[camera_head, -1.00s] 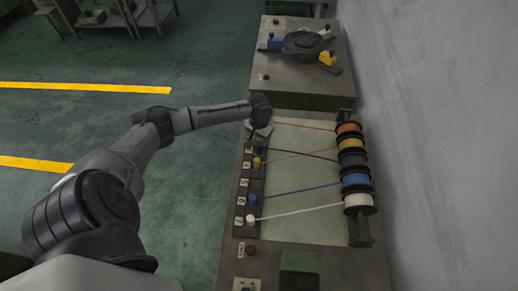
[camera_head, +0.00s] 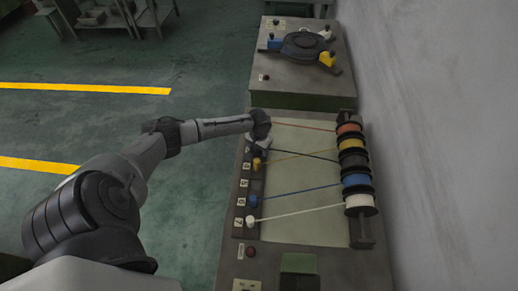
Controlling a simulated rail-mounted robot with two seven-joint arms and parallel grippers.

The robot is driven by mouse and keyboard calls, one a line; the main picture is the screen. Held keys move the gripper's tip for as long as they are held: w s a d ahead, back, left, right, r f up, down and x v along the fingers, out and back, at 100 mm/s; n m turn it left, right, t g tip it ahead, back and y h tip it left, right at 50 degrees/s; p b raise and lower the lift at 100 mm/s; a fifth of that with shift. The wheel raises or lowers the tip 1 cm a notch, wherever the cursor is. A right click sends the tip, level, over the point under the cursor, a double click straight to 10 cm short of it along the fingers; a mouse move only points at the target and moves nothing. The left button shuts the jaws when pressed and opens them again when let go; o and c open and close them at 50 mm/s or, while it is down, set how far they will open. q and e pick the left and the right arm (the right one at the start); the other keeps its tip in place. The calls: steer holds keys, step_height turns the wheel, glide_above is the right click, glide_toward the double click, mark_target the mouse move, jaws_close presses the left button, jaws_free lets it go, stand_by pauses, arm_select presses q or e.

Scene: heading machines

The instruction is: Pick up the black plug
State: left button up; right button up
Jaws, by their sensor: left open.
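My left gripper (camera_head: 258,149) is over the upper end of the numbered plug strip on the bench, its fingers pointing down and open. A black wire (camera_head: 310,155) runs from the dark spool (camera_head: 353,160) left to the spot at the gripper. The black plug itself is hidden or too small to make out there, so I cannot tell whether it is between the fingers. A yellow plug (camera_head: 257,163) stands just below the gripper in the picture. My right gripper is not in view.
A blue plug (camera_head: 252,201) and a white plug (camera_head: 250,221) stand further down the strip. Wires cross the pale panel (camera_head: 300,225) to a rack of coloured spools at right. A wall (camera_head: 430,150) rises on the right. Another machine (camera_head: 300,75) stands behind.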

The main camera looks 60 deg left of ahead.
arm_select(q)
steer(key=c, duration=1)
steer(key=shift+r, duration=0.1)
